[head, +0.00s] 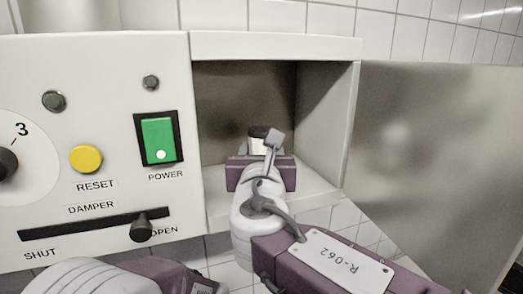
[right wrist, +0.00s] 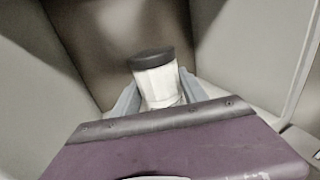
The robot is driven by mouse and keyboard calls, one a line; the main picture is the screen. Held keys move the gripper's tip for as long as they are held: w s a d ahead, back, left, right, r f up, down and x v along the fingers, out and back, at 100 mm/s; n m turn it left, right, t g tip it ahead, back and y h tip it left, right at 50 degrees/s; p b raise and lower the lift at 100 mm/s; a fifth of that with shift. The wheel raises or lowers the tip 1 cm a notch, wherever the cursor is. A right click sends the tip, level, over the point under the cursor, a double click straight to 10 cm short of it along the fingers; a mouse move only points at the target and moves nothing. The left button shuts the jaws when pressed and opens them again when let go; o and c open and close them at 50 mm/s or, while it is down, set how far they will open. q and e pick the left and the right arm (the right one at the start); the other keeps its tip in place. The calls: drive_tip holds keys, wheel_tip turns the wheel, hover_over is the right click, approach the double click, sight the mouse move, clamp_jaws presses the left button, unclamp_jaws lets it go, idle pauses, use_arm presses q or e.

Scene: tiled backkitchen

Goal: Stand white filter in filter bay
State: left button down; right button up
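The white filter (head: 259,147), a pale cylinder with a black top, is inside the open filter bay (head: 275,46). It looks upright in the head view. In the right wrist view the filter (right wrist: 158,85) stands between the two grey-blue fingers of my right gripper (right wrist: 160,92), which seem to close on its sides. Its lower end is hidden behind the purple gripper body, so I cannot tell whether it touches the bay floor. In the head view the right gripper (head: 262,158) reaches into the bay, its fingers mostly hidden. Only part of my left arm shows at bottom left; its gripper is out of view.
A control panel (head: 100,115) left of the bay carries a green power switch (head: 158,139), a yellow reset button (head: 86,159) and a damper slider (head: 141,230) near OPEN. A grey metal door or panel (head: 430,150) extends right of the bay. The bay's right wall (head: 325,110) is close to my arm.

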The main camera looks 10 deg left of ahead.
drive_tip(key=o, duration=0.4)
drive_tip(key=shift+w+a+f, duration=0.1)
drive_tip(key=shift+w+f, duration=0.05)
drive_tip(key=shift+w, duration=0.2)
drive_tip(key=shift+w+a+f, duration=0.1)
drive_tip(key=shift+w, duration=0.3)
drive_tip(key=shift+s+r, duration=0.3)
use_arm(q)
drive_tip(key=f+b, duration=0.4)
drive_tip(key=f, duration=0.1)
drive_tip(key=shift+w+a+b, duration=0.1)
drive_tip(key=shift+w+b, duration=0.15)
drive_tip(key=shift+b, duration=0.1)
use_arm(e)
drive_tip(key=v, duration=1.2)
drive_tip(key=shift+s, duration=0.15)
